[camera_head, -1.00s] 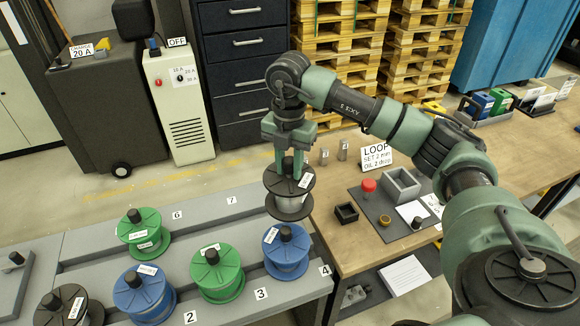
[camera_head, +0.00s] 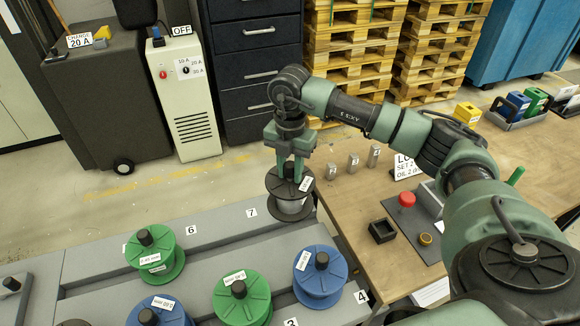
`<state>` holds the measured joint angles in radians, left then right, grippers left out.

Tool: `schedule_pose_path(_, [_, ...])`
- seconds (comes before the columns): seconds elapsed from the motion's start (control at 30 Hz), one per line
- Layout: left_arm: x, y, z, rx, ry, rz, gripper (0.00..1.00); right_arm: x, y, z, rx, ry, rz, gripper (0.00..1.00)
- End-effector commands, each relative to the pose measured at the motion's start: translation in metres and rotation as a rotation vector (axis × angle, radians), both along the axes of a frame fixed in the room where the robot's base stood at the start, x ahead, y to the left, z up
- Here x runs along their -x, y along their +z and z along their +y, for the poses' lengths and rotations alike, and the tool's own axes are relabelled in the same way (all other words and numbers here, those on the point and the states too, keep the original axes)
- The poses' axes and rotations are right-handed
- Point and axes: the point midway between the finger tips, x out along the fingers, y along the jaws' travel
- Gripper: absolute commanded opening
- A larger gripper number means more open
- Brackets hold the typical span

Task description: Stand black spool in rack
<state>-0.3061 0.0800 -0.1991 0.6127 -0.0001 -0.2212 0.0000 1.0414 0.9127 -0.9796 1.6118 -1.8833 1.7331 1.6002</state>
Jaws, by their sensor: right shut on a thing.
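The black spool (camera_head: 289,206), with dark flanges, a pale wound middle and a white tag, hangs upright in my right gripper (camera_head: 293,176). The gripper is shut on its top from above. The grey rack (camera_head: 212,226) lies below and to the left, with numbered places. The spool is right of the label 7 (camera_head: 251,212), near the rack's far right end and beside the workbench edge. I cannot tell its exact height above the rack. My left gripper is not in view.
Green spools (camera_head: 240,296) and (camera_head: 155,258) and blue spools (camera_head: 320,277) and (camera_head: 160,312) stand in the rack. The place by label 7 looks bare.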

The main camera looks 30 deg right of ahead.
Motion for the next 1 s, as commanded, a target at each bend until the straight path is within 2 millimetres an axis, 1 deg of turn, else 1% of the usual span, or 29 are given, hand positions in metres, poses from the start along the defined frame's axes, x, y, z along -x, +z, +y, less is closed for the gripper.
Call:
schedule_pose_path(0.03, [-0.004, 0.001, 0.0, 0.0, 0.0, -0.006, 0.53, -0.001, 0.003, 0.0, -0.001, 0.0, -0.005, 0.0])
schedule_pose_path(0.2, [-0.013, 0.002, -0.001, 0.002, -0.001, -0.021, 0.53, -0.001, 0.003, 0.0, -0.002, 0.0, -0.005, 0.0])
schedule_pose_path(0.37, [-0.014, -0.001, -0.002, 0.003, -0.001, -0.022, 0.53, -0.001, 0.0, 0.0, -0.003, 0.0, -0.004, 0.0])
schedule_pose_path(0.57, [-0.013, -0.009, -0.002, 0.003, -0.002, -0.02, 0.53, -0.001, -0.012, 0.0, -0.003, 0.0, -0.004, 0.0])
schedule_pose_path(1.0, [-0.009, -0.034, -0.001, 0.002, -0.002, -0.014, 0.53, -0.001, -0.046, 0.001, -0.002, 0.0, -0.003, 0.0])
